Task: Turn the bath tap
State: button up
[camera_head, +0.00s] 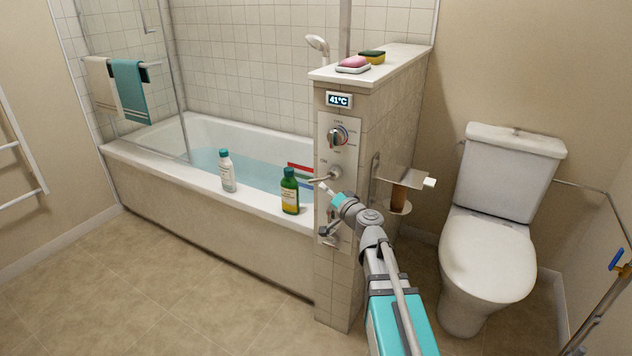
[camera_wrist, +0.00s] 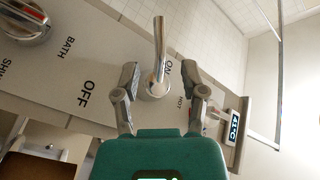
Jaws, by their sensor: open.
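The bath tap is a chrome lever (camera_head: 326,177) on a pale control panel fixed to the end of a tiled half wall. In the head view it points left, over the bath side. In the wrist view the lever (camera_wrist: 160,48) stands up in the picture from its round base, close to the "ON" mark; "OFF" is printed to the left. My gripper (camera_head: 331,193) is just below and in front of the lever. In the wrist view my gripper (camera_wrist: 161,75) is open, with one finger on each side of the lever's base. Whether either finger touches it I cannot tell.
A temperature knob (camera_head: 338,137) and a 41°C display (camera_head: 339,100) are above the lever. A bath/shower knob (camera_wrist: 26,20) is below it. A green bottle (camera_head: 290,191) and a white bottle (camera_head: 227,172) stand on the bath rim. A toilet (camera_head: 487,240) is at right.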

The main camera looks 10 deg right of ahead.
aim_at(316, 180)
jog(key=shift+x, duration=3.6)
grip_shut()
